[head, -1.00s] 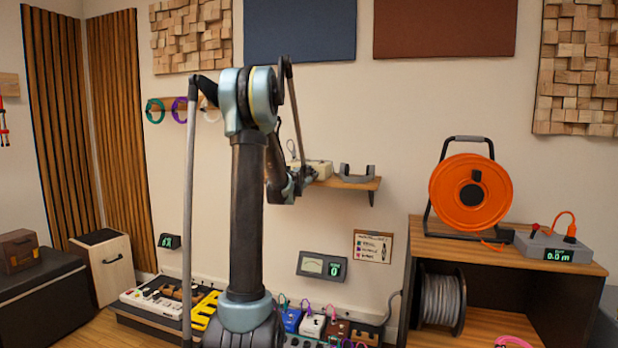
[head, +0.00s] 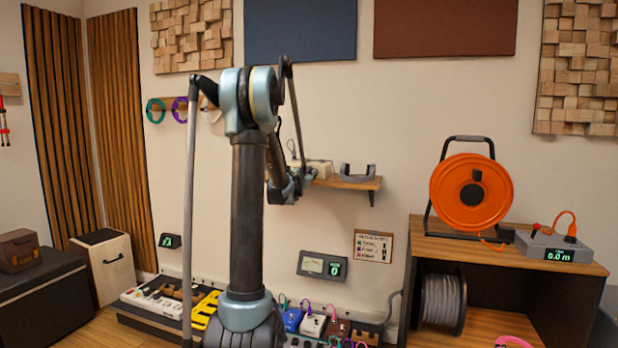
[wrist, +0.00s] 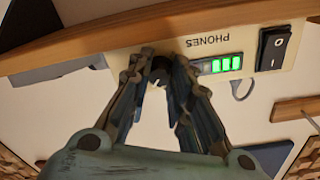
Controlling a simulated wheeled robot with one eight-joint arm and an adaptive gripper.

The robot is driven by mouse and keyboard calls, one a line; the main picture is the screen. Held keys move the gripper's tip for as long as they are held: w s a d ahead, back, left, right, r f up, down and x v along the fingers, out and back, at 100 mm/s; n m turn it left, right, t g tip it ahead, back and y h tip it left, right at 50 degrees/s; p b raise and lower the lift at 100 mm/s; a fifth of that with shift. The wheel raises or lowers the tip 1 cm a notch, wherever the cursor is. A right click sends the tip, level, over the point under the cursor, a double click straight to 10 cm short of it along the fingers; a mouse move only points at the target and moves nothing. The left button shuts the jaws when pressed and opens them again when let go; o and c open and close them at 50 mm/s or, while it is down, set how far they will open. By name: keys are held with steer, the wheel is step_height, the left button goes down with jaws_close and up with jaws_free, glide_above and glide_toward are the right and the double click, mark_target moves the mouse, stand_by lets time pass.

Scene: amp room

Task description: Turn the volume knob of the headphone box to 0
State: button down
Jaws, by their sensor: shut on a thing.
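The cream headphone box (head: 320,168) sits on the small wooden wall shelf, partly behind my arm in the head view. In the wrist view the box front (wrist: 262,34) appears upside down, with the label PHONES. Its dark volume knob (wrist: 160,73) is between my fingertips, and a small white mark shows near it. Several green level bars (wrist: 226,64) are lit beside the knob; a finger may cover part of that row. My gripper (wrist: 160,63) is shut on the knob. The fingers hide the knob's sides and any scale around it.
The wooden shelf (head: 362,183) carries a grey cradle (head: 357,171) right of the box. A black rocker switch (wrist: 274,48) is on the box front near the level bars. A meter panel (head: 322,266) and pedals are below. The wall right of the shelf is clear.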

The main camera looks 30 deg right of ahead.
steer(key=n, duration=0.4)
steer(key=shift+n, duration=0.4)
steer(key=n, duration=1.5)
steer(key=n+t+y, duration=0.1)
steer(key=n, duration=1.5)
steer(key=shift+a+n, duration=0.1)
steer(key=shift+n, duration=0.2)
steer(key=c, duration=1.7)
jaws_free()
